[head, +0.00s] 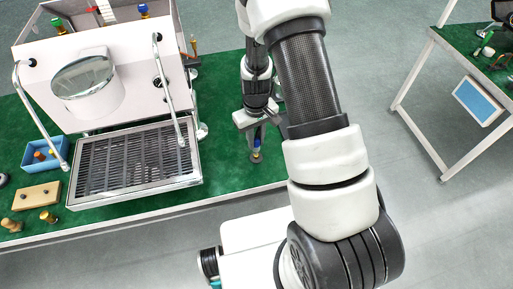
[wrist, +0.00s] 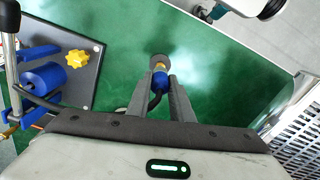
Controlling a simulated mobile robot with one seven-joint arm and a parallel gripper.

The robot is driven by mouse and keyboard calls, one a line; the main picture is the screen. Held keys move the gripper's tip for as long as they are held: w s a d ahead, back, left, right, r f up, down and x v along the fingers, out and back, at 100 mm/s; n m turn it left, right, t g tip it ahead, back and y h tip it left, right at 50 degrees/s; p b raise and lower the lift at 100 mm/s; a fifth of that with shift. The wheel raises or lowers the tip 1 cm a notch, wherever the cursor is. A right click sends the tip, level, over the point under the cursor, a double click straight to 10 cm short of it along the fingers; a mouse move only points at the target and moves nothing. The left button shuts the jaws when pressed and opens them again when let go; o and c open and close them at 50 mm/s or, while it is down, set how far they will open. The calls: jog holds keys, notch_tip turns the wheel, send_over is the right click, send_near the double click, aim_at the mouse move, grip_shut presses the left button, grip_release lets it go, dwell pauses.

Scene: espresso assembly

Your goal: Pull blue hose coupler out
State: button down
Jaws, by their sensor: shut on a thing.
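The blue hose coupler (wrist: 160,81) sits between the two fingers of my gripper (wrist: 162,84) in the wrist view. My gripper is shut on it. A round grey piece (wrist: 159,61) is at the coupler's far end, against the green table top. A black hose (wrist: 154,104) runs back from the coupler between the fingers. In the head view my gripper (head: 257,124) points down beside the espresso machine, with the blue coupler (head: 257,143) just below its fingers, close to the green table. I cannot tell whether the coupler is still seated in anything.
The espresso machine (head: 115,75) and its drip tray (head: 135,165) stand left of my gripper. A blue bin (head: 45,153) and wooden block (head: 38,195) are further left. The wrist view shows a dark plate (wrist: 82,87) with a yellow knob (wrist: 75,58).

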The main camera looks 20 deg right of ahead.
jog(key=shift+r+p, duration=0.55)
jog(key=shift+r, duration=0.55)
jog(key=shift+r+p, duration=0.95)
jog(key=shift+r, duration=0.55)
